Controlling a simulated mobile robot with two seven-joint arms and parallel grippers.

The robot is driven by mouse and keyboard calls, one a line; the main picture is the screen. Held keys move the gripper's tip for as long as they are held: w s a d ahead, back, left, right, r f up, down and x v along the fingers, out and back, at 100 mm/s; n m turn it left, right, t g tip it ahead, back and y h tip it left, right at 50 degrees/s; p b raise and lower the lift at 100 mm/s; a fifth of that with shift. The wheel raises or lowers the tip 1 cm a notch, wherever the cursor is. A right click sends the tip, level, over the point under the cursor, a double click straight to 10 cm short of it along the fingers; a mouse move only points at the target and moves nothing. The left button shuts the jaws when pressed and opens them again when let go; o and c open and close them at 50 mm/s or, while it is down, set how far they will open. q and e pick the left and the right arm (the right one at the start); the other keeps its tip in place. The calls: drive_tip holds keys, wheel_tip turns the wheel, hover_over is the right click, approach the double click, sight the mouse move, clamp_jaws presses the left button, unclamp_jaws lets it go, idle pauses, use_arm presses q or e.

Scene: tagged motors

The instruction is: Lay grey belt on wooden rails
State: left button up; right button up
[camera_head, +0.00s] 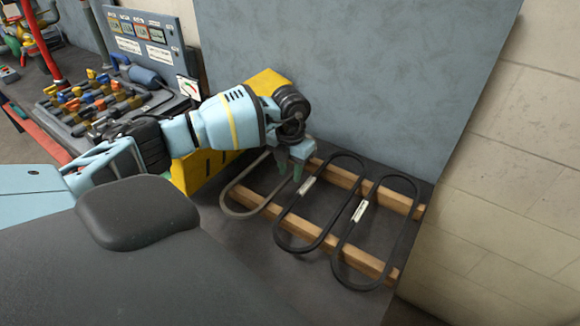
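The grey belt (236,215), a narrow brownish-grey loop, lies across the two wooden rails at their left end. The near rail (368,262) and the far rail (396,199) run side by side along the dark surface. My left gripper (291,172) points down at the far right part of the grey belt, with its greenish fingers apart. The gripper hides part of that end, and I see nothing clearly clamped between the fingers. My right gripper is not in view.
Two black belts with white tags, one in the middle (281,232) and one at the right (336,262), also lie across the rails. A yellow box (196,172) stands left of the rails. A grey-blue panel (350,75) rises behind. A tray of coloured parts (95,105) is at left.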

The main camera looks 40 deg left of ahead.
use_arm(q)
drive_tip(key=shift+o, duration=0.3)
drive_tip(key=shift+r, duration=0.1)
wheel_tip(320, 180, up, 8)
idle(0.4)
drive_tip(key=shift+s+f, duration=0.1)
drive_tip(key=shift+f, duration=0.15)
